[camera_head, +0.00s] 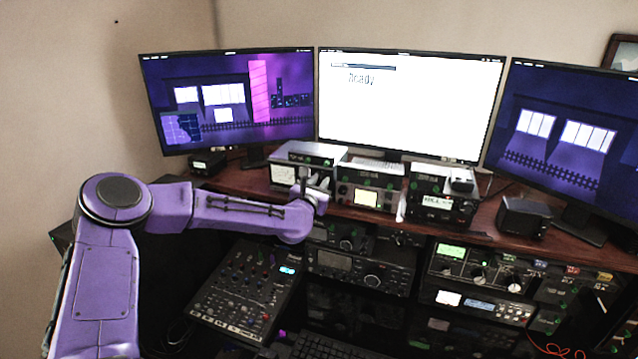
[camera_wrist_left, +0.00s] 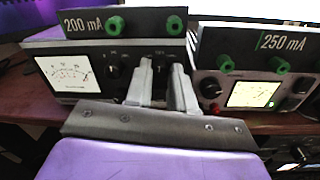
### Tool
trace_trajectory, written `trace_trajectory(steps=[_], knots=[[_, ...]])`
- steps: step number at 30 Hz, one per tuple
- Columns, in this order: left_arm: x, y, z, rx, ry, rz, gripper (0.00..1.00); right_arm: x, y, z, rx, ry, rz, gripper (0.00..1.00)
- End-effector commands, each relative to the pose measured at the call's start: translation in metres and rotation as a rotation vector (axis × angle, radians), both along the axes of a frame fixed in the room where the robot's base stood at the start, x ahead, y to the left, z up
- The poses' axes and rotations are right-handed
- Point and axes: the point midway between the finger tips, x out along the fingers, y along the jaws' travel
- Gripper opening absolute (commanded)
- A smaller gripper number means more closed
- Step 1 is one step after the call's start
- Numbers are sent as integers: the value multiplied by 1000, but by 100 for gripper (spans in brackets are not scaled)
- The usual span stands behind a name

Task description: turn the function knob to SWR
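A grey tuner box with a white analog meter (camera_wrist_left: 68,74) stands on the desk shelf, and it shows in the head view (camera_head: 284,174). Its front has a left dark knob (camera_wrist_left: 112,71) and a right dark knob (camera_wrist_left: 160,63) with small labels too blurred to read. My left gripper (camera_wrist_left: 163,72) is in front of the right knob, with its two grey fingers apart on either side of it. I cannot tell whether they touch it. In the head view my left gripper (camera_head: 316,190) hides part of the front. My right gripper is out of view.
A second box with a lit yellow display (camera_wrist_left: 253,93) and a "250 mA" plate stands close to the right. A "200 mA" plate (camera_wrist_left: 85,25) with green knobs is above the tuner. Monitors (camera_head: 410,110) stand behind; a mixer (camera_head: 245,290) is below.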

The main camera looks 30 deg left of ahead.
Motion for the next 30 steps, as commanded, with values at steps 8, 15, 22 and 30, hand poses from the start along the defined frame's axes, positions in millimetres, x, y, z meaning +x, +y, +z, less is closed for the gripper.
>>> trace_trajectory(steps=[8, 15, 22, 30], knots=[[0, 0, -1, 4, 1, 1, 0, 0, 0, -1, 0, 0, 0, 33], [0, 0, -3, 74, 16, 1, 0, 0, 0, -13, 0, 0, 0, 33], [0, 0, -5, 235, 56, 1, 0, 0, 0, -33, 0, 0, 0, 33], [0, 0, -4, 445, 105, 2, 0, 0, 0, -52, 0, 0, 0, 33]])
